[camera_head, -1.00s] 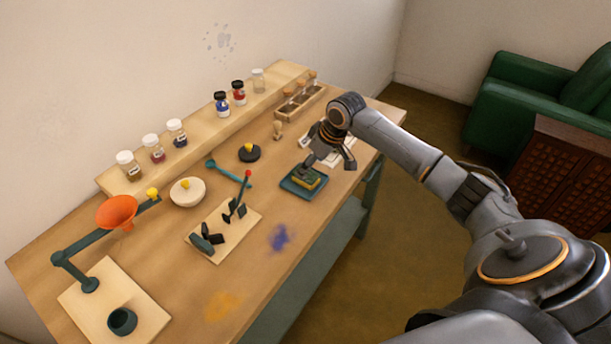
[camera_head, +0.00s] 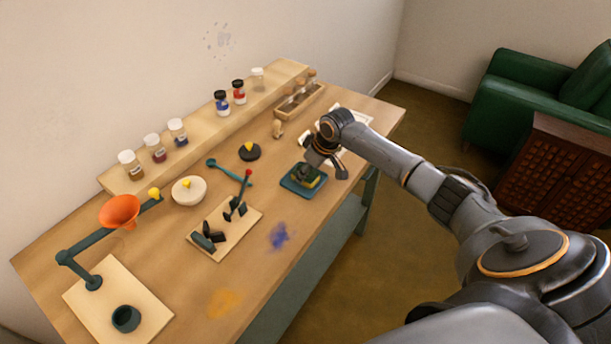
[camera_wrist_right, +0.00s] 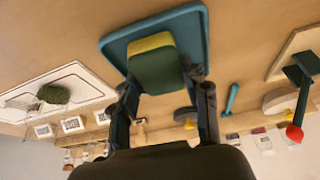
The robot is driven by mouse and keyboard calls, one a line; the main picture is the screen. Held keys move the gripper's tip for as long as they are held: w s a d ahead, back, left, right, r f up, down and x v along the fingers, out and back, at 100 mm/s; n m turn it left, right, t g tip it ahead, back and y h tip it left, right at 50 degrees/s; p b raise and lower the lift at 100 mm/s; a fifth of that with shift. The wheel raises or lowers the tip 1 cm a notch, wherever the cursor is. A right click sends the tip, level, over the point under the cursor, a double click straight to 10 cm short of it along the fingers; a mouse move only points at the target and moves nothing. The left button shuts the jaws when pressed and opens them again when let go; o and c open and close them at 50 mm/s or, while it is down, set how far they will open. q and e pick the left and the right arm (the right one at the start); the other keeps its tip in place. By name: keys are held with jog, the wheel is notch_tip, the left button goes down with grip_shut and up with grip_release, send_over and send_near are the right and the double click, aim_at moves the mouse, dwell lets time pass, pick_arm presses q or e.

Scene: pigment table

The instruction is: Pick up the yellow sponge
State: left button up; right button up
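The yellow sponge (camera_head: 313,181), with a dark green layer, lies on a small teal tray (camera_head: 290,186) near the front right of the table. In the right wrist view the sponge (camera_wrist_right: 152,43) shows its yellow edge and green face, on the teal tray (camera_wrist_right: 112,42). My right gripper (camera_head: 325,168) is open over the tray, and partly hides the sponge. In the right wrist view its two fingers (camera_wrist_right: 163,82) are spread on either side of the sponge's near end; I cannot tell whether they touch it. My left gripper is not in view.
A board with dark tools (camera_head: 240,228) lies left of the tray. A white sheet (camera_head: 357,117) lies behind my right gripper. Jars stand on the wooden shelf (camera_head: 203,125) at the back. The tabletop around the blue stain (camera_head: 278,236) is clear.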

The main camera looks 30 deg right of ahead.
dwell(0.3)
jog(key=shift+r+b, duration=0.4)
jog(key=shift+r, duration=0.15)
jog(key=s+a+r+b, duration=0.3)
jog(key=s+a+r, duration=0.4)
jog(key=s+r, duration=0.4)
jog(key=shift+s+a+r, duration=0.35)
jog(key=shift+r, duration=0.1)
